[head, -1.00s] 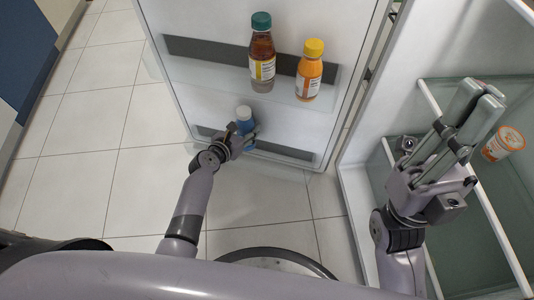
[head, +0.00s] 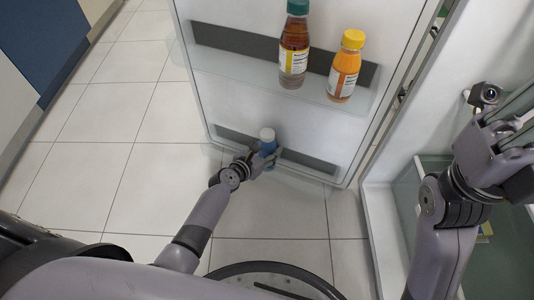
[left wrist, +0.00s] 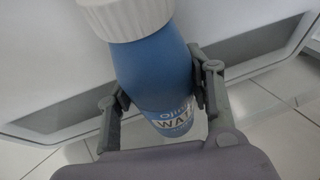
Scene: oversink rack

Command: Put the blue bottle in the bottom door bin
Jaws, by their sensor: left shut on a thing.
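The blue bottle (head: 267,147) has a white cap and stands upright at the bottom door bin (head: 310,166), low on the open fridge door. My left gripper (head: 262,158) is shut around the bottle's body. In the left wrist view the blue bottle (left wrist: 160,70) sits between the two fingers (left wrist: 155,95), its label facing me and its cap at the top. The bottle's base is hidden, so I cannot tell whether it rests on the bin floor. My right gripper (head: 505,120) is at the right edge by the fridge, its fingers partly cut off by the frame.
The upper door bin (head: 215,62) holds a bottle with a green cap (head: 294,50) and an orange bottle with a yellow cap (head: 345,68). The fridge's side wall (head: 385,215) stands to the right. The tiled floor (head: 95,170) left of the door is clear.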

